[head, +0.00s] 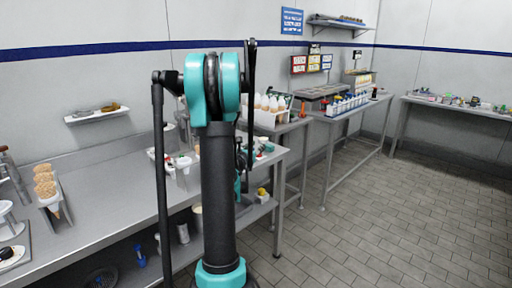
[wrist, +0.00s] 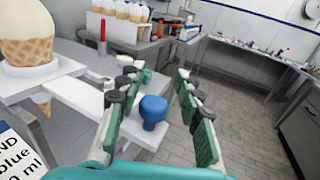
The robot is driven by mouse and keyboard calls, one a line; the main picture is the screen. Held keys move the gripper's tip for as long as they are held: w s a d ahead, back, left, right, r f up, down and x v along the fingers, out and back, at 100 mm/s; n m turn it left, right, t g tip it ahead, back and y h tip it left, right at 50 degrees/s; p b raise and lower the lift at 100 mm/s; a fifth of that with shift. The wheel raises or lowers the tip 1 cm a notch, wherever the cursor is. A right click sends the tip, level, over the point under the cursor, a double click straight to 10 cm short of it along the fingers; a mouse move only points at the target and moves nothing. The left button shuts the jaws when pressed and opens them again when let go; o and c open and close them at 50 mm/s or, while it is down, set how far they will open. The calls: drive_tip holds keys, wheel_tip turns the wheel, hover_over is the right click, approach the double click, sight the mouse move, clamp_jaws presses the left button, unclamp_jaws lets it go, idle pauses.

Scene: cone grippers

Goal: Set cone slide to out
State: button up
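In the wrist view, a round blue knob (wrist: 153,110) stands on the end of a flat white bar (wrist: 85,98), which looks like the cone slide. The bar runs from the left toward the middle of the picture. My gripper (wrist: 155,74) is open, with one green-padded finger on each side of the knob in the picture. I see a gap between the knob and both fingers; whether the knob lies at fingertip depth I cannot tell. In the head view, my arm hides most of the gripper and the slide.
A rack of cones (wrist: 115,25) stands behind. In the head view, a workbench (head: 110,205) is at left and open tiled floor (head: 380,220) at right.

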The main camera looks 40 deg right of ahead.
drive_tip(key=v, duration=1.2)
idle(0.4)
